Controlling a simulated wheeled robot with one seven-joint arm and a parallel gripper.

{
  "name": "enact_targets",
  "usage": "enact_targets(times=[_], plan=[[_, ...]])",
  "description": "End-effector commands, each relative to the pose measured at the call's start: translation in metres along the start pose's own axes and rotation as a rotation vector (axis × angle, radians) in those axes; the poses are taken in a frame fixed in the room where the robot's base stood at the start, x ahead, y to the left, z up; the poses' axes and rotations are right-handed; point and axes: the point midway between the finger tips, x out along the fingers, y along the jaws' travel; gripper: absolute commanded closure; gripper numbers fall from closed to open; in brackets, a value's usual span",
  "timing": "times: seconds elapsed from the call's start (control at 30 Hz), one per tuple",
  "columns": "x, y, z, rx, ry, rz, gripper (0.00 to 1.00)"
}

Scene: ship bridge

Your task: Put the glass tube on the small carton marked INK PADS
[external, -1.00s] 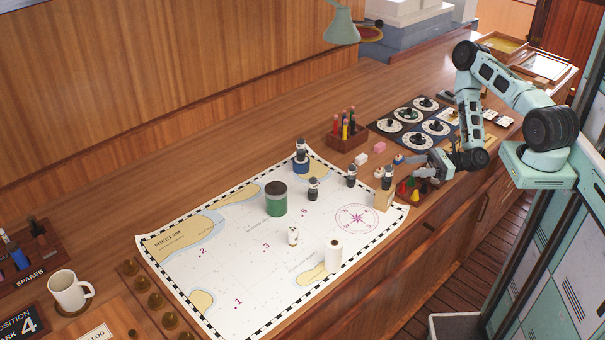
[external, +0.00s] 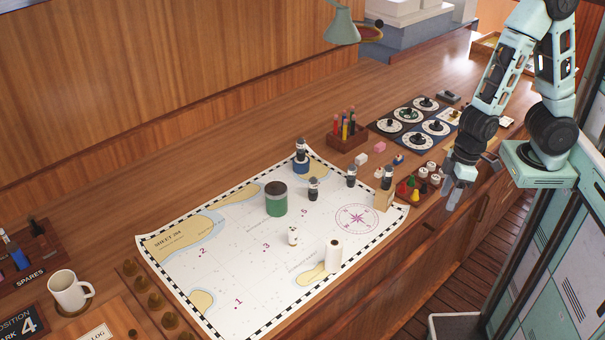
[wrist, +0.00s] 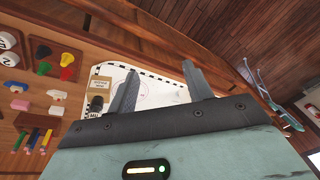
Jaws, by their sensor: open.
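The small tan carton (external: 384,200) stands at the right edge of the chart, and its printed side shows in the wrist view (wrist: 100,84). A dark-capped vessel (external: 388,178) shows at its top; I cannot tell whether it stands on it or just behind. Similar small dark-capped vessels stand on the chart (external: 313,189), (external: 351,175) and on a blue round base (external: 301,152). I cannot tell which item is the glass tube. My gripper (external: 453,198) is open and empty, pointing down near the counter's front edge, right of the carton. Its fingers (wrist: 158,70) show apart in the wrist view.
A rack of coloured pieces (external: 412,190) lies between my gripper and the carton. A green jar (external: 276,200), a white cylinder (external: 333,257) and a small white piece (external: 293,236) stand on the chart (external: 230,260). A pencil block (external: 347,138) stands behind.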

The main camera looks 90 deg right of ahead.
Motion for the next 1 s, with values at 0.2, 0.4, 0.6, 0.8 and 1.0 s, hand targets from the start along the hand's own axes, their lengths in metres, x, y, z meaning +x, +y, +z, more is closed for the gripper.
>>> enact_targets(times=[0.2,0.4,0.6,0.8,1.0], plan=[[-0.068,-0.061,0.074,-0.487,-0.125,0.03,0.49],[-0.094,-0.076,0.113,-0.679,-0.197,0.008,0.49],[-0.096,-0.076,0.116,-0.695,-0.205,0.005,0.49],[-0.096,-0.076,0.115,-0.694,-0.204,0.006,0.49],[-0.058,-0.071,0.122,-0.694,-0.205,0.007,0.49]])
